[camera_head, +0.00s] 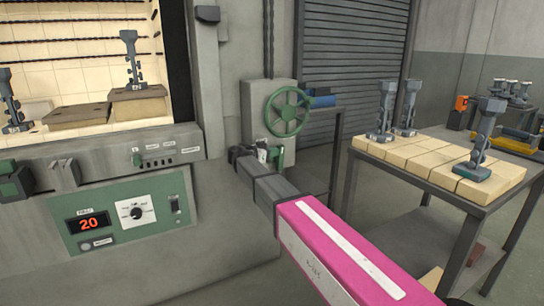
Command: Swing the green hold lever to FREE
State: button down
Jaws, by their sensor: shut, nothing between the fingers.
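A green handle-like piece (277,156) shows low on the grey wall box, just below the handwheel, beside a small white plate. It may be the hold lever; its label is too small to read. A small green knob (137,160) also sits on the furnace ledge under a row of unreadable labels. My gripper (238,153) is at the end of my pink and grey arm, shut and empty, left of the green piece in the picture. My arm's end partly hides that area, and I cannot tell whether they touch.
A green handwheel (287,112) stands out from the grey wall box. The lit furnace (60,75) at left holds shell trees on bricks; its display (88,224) reads 20. A table (440,184) at right carries more trees. Open floor lies between.

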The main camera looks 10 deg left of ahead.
jog(key=g+y, duration=0.1)
jog(key=w+d+r+g+y, duration=0.1)
jog(key=y, duration=0.1)
jog(key=shift+d, duration=0.3)
jog(key=shift+w+d+r, duration=0.15)
dwell(0.7)
